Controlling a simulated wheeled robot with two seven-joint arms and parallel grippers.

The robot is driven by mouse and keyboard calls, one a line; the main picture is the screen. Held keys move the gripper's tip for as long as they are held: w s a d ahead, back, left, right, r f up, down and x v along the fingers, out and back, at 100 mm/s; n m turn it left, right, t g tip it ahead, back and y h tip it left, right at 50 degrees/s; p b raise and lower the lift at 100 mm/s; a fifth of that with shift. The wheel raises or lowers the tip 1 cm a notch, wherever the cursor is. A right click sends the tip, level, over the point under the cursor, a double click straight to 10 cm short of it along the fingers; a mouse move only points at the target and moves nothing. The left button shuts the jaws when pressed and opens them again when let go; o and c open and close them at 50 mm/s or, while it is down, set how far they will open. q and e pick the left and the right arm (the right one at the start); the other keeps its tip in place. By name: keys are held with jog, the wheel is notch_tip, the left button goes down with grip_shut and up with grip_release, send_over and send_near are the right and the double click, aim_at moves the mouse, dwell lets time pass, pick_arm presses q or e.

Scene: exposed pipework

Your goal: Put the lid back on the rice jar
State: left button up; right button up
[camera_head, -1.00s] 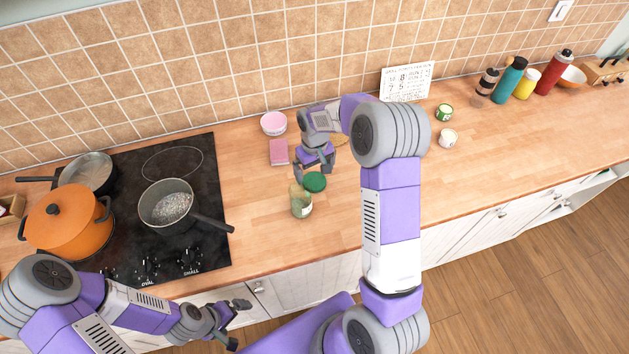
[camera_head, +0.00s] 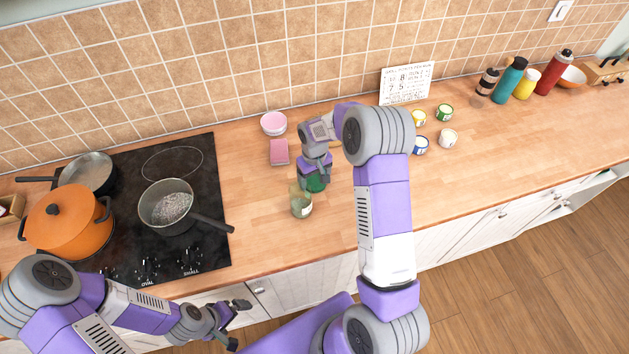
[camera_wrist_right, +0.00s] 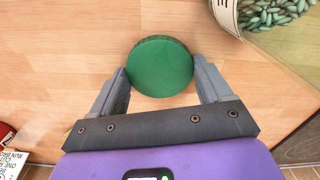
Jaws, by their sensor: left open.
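The green round lid (camera_head: 317,184) lies on the wooden counter just behind the glass jar (camera_head: 301,208). The jar stands upright and uncovered. In the right wrist view the jar (camera_wrist_right: 262,14) is cut off at the top right and holds pale green grains. My right gripper (camera_head: 314,181) is down over the lid. In the right wrist view the lid (camera_wrist_right: 160,66) sits between its two fingers, one close to each side; whether they press on it I cannot tell. My left gripper (camera_head: 236,322) is open and empty in front of the counter's edge, far from the jar.
A pink sponge (camera_head: 279,152) and a pink bowl (camera_head: 273,123) are behind the lid. A pan (camera_head: 168,203) stands on the stove at left, its handle pointing toward the jar. Several small tins, one white (camera_head: 448,138), stand at right. The counter right of the jar is clear.

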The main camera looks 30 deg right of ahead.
aim_at(315, 180)
jog(key=c, duration=0.4)
jog(key=shift+r, duration=0.1)
notch_tip(315, 180, up, 10)
jog(key=shift+f, duration=0.1)
dwell(0.4)
